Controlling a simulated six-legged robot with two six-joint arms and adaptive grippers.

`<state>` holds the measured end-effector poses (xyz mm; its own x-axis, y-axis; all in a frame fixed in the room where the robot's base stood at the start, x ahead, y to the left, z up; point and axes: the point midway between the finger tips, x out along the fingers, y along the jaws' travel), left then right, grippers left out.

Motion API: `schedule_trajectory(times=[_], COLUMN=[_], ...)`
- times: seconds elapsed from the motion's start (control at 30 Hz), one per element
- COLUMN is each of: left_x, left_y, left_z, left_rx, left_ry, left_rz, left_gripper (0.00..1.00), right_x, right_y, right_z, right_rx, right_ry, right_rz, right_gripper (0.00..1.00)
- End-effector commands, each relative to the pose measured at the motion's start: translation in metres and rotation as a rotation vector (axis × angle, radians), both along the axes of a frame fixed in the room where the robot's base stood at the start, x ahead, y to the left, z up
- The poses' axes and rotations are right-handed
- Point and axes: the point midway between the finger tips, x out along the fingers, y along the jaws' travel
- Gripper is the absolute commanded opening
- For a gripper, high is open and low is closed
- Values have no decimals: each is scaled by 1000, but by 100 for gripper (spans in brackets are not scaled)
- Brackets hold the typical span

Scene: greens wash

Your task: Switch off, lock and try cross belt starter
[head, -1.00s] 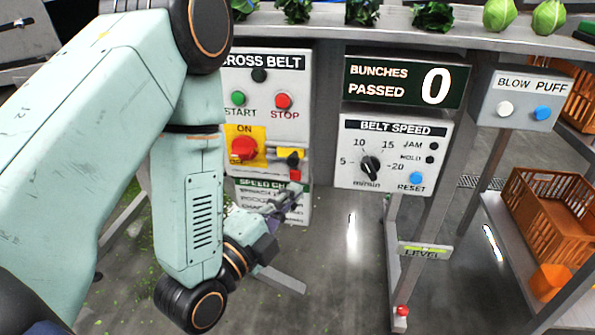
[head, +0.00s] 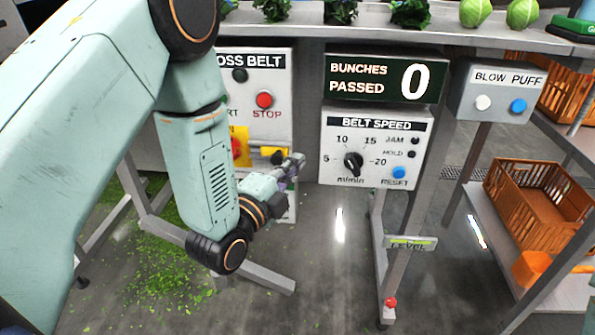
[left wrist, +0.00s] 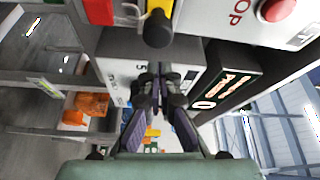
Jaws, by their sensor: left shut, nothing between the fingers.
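The cross belt starter panel (head: 276,128) stands at the centre left in the head view, partly hidden by my left arm. Its red STOP button (head: 264,100) and a dark round lamp (head: 239,75) show. The red switch knob (head: 236,148) on its yellow plate is half covered by my arm, so its setting cannot be read now. Right of it is a yellow piece (head: 268,152) with a black rounded end (head: 278,158); both show close in the left wrist view (left wrist: 158,28). My left gripper (head: 297,160) is shut and empty, just right of and below that black end. My right gripper is out of view.
A belt speed box (head: 375,165) and a bunches counter (head: 385,78) reading 0 stand close right of my left gripper. A blow puff box (head: 510,92) and an orange crate (head: 540,205) are farther right. Floor below is mostly open, with green scraps at left.

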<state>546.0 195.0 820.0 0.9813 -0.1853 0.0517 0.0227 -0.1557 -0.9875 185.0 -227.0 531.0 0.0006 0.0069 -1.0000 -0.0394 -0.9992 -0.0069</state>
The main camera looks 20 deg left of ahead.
Motion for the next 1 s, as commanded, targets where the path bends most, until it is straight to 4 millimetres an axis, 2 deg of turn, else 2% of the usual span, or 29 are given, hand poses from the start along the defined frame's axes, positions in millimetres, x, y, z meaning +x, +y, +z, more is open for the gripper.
schedule_trajectory(times=[0.13,0.37,1.0], left_x=[-2,-3,-4], left_y=[12,20,21], left_z=[-2,-3,-3], left_rx=[-2,0,1], left_ry=[1,-1,0], left_rz=[4,1,-1], left_gripper=[0,0,0], right_x=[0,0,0], right_y=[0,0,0], right_z=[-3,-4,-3], right_rx=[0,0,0], right_ry=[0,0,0], right_rz=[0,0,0], right_gripper=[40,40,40])
